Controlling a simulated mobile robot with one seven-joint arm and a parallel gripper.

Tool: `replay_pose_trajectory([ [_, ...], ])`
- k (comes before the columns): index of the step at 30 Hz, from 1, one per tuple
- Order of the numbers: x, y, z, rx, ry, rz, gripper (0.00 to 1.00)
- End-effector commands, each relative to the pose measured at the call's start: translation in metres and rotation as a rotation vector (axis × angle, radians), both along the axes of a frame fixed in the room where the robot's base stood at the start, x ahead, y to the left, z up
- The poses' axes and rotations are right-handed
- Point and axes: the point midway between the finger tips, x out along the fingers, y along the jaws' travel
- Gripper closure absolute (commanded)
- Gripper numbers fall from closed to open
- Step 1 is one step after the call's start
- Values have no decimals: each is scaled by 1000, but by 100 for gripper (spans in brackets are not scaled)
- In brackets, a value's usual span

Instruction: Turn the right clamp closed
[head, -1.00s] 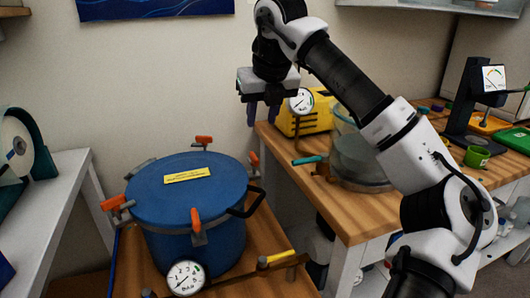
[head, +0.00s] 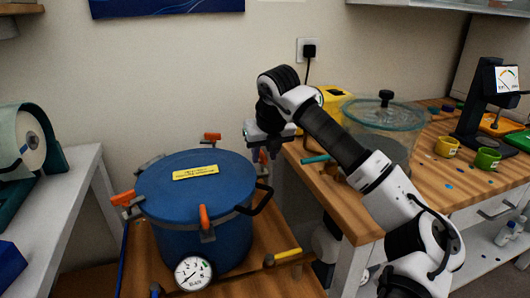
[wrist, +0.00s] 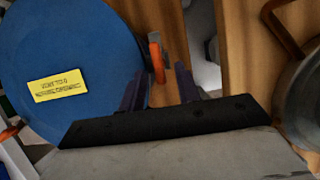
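A blue pressure pot (head: 165,190) stands on the wooden cart, its lid bearing a yellow label (head: 195,172). Orange clamp handles show at its back (head: 212,137), left (head: 124,197) and front (head: 205,217). My gripper (head: 265,155) is at the pot's right rim and hides the right clamp in the head view. In the wrist view, the right clamp's orange handle (wrist: 157,58) is at the lid's edge, between and just beyond the tips of my gripper's (wrist: 160,75) purple fingers. The fingers are spread apart. I cannot tell whether they touch the handle.
A black pot handle (head: 258,198) curves out just below my gripper. A pressure gauge (head: 193,273) and a yellow-handled valve (head: 284,257) are at the front. The wooden bench (head: 345,215) with a glass chamber (head: 385,130) stands close on the right.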

Motion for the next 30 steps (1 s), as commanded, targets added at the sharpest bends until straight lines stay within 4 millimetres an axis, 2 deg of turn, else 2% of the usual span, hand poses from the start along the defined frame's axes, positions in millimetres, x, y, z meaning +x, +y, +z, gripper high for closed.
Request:
replay_pose_trajectory([
  [7, 0, 0, -1, 0, 0, 0, 69],
  [12, 0, 0, -1, 1, 0, 0, 91],
  [15, 0, 0, -1, 1, 1, 0, 100],
  [23, 0, 0, 0, 0, 1, 11, 100],
  [30, 1, -2, 1, 0, 1, 99, 100],
])
